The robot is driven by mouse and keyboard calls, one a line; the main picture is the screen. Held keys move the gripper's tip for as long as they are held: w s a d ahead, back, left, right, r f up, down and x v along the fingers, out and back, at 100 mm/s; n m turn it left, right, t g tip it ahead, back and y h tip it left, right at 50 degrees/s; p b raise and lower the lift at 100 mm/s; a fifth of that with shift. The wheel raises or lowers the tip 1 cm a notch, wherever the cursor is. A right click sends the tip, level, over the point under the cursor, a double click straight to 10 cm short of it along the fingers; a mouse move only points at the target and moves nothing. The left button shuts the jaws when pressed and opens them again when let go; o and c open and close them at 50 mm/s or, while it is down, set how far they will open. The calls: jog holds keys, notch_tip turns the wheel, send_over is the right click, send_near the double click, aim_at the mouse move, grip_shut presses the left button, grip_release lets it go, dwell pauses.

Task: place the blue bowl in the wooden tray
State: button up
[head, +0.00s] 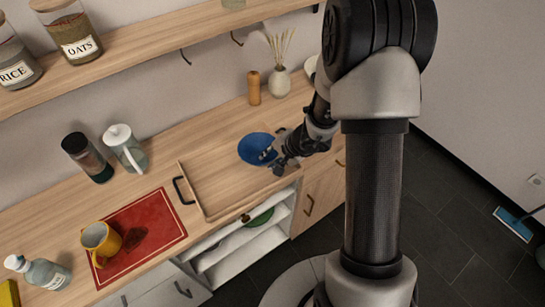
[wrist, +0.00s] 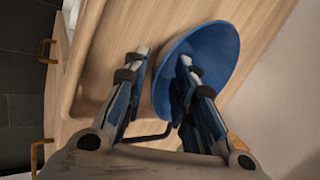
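The blue bowl (head: 252,147) is at the back right end of the wooden tray (head: 215,184) in the head view and looks to be inside its rim. Whether its base rests flat on the tray floor is hidden. In the wrist view the bowl (wrist: 222,50) shows its inner face. My gripper (wrist: 163,60) straddles the bowl's near rim, one finger inside the bowl and one outside, with a visible gap between them. The fingers look apart, not pressed on the rim. My gripper (head: 276,155) also shows at the bowl's right in the head view.
A red mat (head: 165,225) with a yellow mug (head: 100,240) lies left of the tray. A dark jar (head: 88,157) and a white-lidded jug (head: 125,148) stand behind it. A wooden mill (head: 254,88) and a vase (head: 279,82) stand at the back. The tray's left half is empty.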

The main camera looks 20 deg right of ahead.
jog(key=shift+r, duration=0.1)
jog(key=shift+d+r+p, duration=0.1)
jog(key=shift+r+p, duration=0.2)
jog(key=p+v, duration=0.4)
jog(key=v, duration=0.7)
jog(key=s+a+r+n+y, duration=0.1)
jog(key=s+a+r+n, duration=0.3)
jog(key=r, duration=0.3)
jog(key=s+a+r+n, duration=0.3)
jog(key=a+r, duration=0.3)
jog(key=r, duration=0.2)
jog(key=s+d+r+n+h, duration=0.2)
jog(key=s+r, duration=0.1)
jog(key=s, duration=0.4)
jog(key=s+d+r+n+h, duration=0.2)
jog(key=s+r, duration=0.1)
jog(key=s, duration=0.4)
jog(key=shift+s+r+n+g, duration=0.2)
jog(key=shift+s+n+g, duration=0.1)
jog(key=shift+s+g, duration=0.1)
